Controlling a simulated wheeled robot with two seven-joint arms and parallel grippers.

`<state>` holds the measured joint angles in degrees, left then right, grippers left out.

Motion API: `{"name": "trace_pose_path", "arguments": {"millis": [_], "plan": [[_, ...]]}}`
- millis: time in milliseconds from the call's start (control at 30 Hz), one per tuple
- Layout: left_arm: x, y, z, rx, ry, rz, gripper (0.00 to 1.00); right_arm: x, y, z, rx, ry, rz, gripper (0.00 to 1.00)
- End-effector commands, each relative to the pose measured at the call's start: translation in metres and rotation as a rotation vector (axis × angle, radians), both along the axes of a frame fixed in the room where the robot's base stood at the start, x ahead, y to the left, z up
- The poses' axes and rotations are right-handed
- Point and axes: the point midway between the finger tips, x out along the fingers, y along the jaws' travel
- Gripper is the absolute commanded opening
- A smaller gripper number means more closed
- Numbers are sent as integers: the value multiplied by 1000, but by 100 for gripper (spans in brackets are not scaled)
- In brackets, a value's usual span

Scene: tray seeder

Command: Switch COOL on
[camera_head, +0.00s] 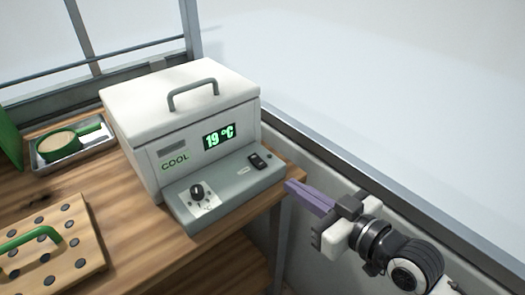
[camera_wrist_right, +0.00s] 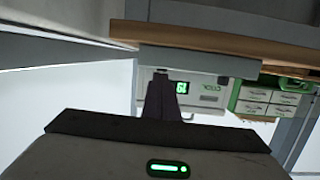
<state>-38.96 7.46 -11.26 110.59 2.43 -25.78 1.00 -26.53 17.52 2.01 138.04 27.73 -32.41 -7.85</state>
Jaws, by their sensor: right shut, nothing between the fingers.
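A white cooler box (camera_head: 130,130) labelled COOL stands on the wooden table, its lid down. Its green display (camera_head: 219,136) reads 19 °C. The grey front panel (camera_head: 225,195) carries a black rocker switch (camera_head: 258,161) at the right and a round black knob (camera_head: 197,191) at the left. My right gripper (camera_head: 290,187) is shut and empty, its purple fingers just right of the panel and apart from the switch. In the right wrist view the fingers (camera_wrist_right: 163,90) point at the box front (camera_wrist_right: 212,98), which appears upside down; the switch cannot be made out there. My left gripper is not in view.
A metal tray (camera_head: 36,166) holding a green-handled scoop (camera_head: 58,146) lies left of the box. A wooden board (camera_head: 85,230) with dark holes and a green handle is at the front left. The table edge (camera_head: 285,190) runs close to my right gripper.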

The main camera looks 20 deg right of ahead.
Motion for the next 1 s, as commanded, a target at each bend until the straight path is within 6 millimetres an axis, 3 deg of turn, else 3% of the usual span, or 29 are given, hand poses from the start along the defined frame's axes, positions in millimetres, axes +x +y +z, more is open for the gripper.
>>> {"name": "trace_pose_path", "arguments": {"millis": [33,100,200,633,767,1000], "plan": [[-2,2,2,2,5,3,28,1,1,29,-1,-46,16,0],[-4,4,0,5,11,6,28,1,2,52,2,-87,32,0],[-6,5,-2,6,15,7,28,0,3,63,3,-110,42,0],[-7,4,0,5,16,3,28,8,6,63,6,-111,40,0],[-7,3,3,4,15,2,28,25,12,62,8,-111,41,0],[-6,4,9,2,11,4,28,74,30,56,8,-110,41,0]]}}
